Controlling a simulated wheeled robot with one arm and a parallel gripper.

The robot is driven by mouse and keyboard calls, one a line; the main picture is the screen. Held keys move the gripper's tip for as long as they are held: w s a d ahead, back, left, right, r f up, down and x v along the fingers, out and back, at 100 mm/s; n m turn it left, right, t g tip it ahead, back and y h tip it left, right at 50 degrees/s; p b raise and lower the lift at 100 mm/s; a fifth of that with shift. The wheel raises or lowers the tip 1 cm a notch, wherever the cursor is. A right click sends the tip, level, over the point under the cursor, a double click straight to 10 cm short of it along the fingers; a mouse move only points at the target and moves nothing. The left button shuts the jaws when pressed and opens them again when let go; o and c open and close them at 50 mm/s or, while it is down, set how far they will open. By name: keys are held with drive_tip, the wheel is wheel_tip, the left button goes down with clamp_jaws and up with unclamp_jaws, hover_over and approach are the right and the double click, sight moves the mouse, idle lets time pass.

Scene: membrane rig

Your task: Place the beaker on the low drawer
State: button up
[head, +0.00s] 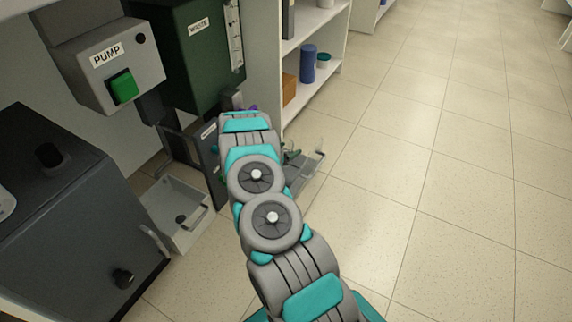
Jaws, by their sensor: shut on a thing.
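My arm reaches forward across the middle of the head view, and its links hide most of my gripper (291,154). A small dark and teal part of the gripper shows just right of the arm. It is shut on a clear glass shape, which seems to be the beaker (316,147); its outline is faint. A low, pulled-out grey drawer (308,173) with a handle lies under and beside it, partly behind the arm. I cannot tell whether the beaker touches the drawer.
A light open box-like drawer (165,222) stands left of my arm, beside a dark cabinet (75,215). A pump box (140,60) with a green button and a green waste container (190,70) are above. Shelves (318,95) hold a blue bottle (308,64). The floor at right is clear.

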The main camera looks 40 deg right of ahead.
drive_tip(key=shift+f, duration=3.6)
drive_tip(key=shift+b, duration=0.3)
drive_tip(key=shift+f, duration=0.2)
drive_tip(key=o, duration=1.2)
drive_tip(key=shift+c, duration=0.2)
drive_tip(key=shift+r, duration=0.15)
drive_tip(key=shift+a+r, duration=0.15)
drive_tip(key=shift+a, duration=0.05)
drive_tip(key=v, duration=1.1)
drive_tip(key=shift+s+a+r+p, duration=0.15)
drive_tip(key=shift+a+p, duration=0.15)
drive_tip(key=shift+p, duration=0.05)
